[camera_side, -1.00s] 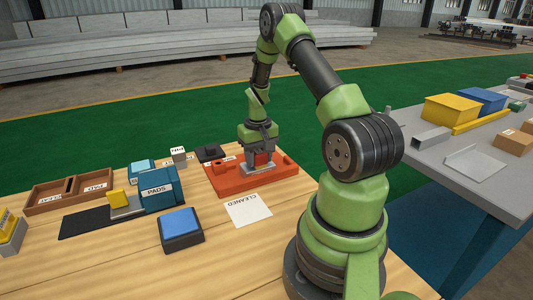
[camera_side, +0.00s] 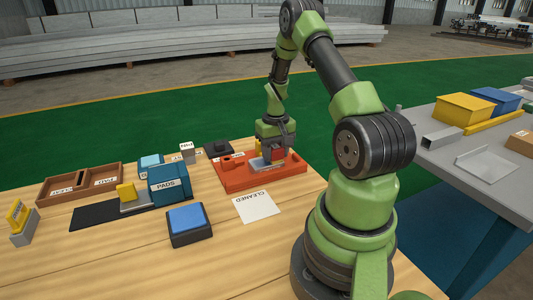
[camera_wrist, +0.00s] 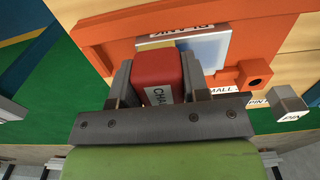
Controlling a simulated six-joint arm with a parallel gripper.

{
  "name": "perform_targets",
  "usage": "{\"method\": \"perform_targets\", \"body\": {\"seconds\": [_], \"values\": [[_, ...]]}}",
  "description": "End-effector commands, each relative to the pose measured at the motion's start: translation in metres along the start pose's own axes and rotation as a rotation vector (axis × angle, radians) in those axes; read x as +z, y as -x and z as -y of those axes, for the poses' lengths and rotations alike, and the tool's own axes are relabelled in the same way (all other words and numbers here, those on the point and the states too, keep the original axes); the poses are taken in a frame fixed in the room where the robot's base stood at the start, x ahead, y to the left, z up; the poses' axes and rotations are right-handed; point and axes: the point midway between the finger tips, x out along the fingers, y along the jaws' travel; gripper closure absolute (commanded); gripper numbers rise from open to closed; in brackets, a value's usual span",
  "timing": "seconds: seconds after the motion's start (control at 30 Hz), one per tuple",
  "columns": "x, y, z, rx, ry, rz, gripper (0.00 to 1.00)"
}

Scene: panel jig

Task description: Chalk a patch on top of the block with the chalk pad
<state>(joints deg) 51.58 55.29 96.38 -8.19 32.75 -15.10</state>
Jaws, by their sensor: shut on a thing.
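My gripper (camera_side: 275,158) is shut on the red chalk pad (camera_wrist: 158,78), whose label partly reads "CHA". The pad also shows as a small red patch between the fingers in the side view (camera_side: 277,152). The grey block (camera_side: 257,164) sits in the orange jig (camera_side: 232,183), and my gripper is over its right part in the side view. In the wrist view the block's pale top (camera_wrist: 207,48) shows beyond the pad and to its right. A yellow area (camera_wrist: 153,44) shows just beyond the pad. I cannot tell whether the pad touches the block.
A blue PADS holder (camera_side: 168,186) stands left of the jig. A blue-topped box (camera_side: 187,218) and a white CLEANED sheet (camera_side: 257,206) lie in front. A brown tray (camera_side: 80,183) is at the far left.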

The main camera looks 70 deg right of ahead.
Motion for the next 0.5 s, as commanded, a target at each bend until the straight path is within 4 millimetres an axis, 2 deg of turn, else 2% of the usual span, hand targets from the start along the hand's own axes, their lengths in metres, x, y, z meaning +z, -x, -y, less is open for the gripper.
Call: {"method": "perform_targets", "body": {"seconds": [0.2,0.27,0.33,0.5], "values": [[0.000,0.000,-0.021,0.000,-0.003,0.000,0.80],[-0.001,0.006,-0.019,0.001,0.001,-0.003,0.80],[-0.001,0.024,-0.019,0.002,0.000,-0.007,0.80],[0.000,0.036,-0.018,0.001,0.000,-0.003,0.80]]}}
